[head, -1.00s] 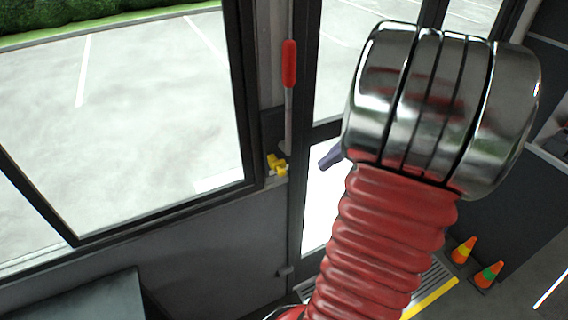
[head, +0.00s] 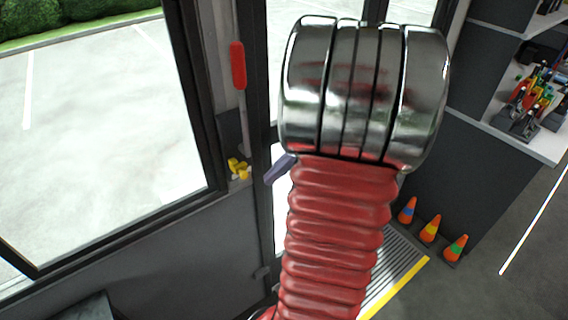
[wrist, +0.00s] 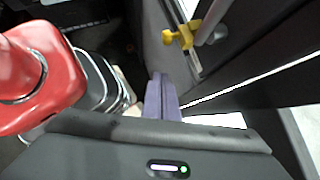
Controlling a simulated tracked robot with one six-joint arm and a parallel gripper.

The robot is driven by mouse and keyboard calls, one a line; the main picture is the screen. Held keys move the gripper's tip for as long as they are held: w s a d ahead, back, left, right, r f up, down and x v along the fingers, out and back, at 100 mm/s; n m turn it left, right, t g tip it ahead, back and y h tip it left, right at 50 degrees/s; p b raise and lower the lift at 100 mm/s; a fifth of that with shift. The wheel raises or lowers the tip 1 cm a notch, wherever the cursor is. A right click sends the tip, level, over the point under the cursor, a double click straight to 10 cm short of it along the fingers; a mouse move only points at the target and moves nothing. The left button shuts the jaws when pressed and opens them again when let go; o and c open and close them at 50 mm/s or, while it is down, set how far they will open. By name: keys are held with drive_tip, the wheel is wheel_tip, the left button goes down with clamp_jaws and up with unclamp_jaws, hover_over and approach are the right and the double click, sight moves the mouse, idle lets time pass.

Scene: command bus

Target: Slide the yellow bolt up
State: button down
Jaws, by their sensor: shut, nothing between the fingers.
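The yellow bolt (head: 238,169) sits low on the door post, below a red-handled lever, in the head view. In the wrist view the yellow bolt (wrist: 181,38) is at the upper middle, beside a grey rod. My gripper (head: 281,169) shows as purple-grey fingers to the right of the bolt in the head view, apart from it. In the wrist view my gripper (wrist: 160,84) is shut and empty, its tips below and left of the bolt. My red and chrome arm hides part of the door behind it.
The red lever handle (head: 238,66) stands above the bolt on the post. A large window lies to the left. Several orange cones (head: 430,229) stand on the floor at right, near a yellow-edged step (head: 402,285). A shelf (head: 520,137) with tools is at far right.

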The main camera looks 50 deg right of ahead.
sight(240, 168)
drive_tip(key=shift+w+a+r, duration=0.25)
drive_tip(key=shift+w+a, duration=0.45)
drive_tip(key=shift+a, duration=0.1)
drive_tip(key=shift+w+a+r, duration=0.2)
drive_tip(key=shift+w+a, duration=0.5)
drive_tip(key=shift+a, duration=0.1)
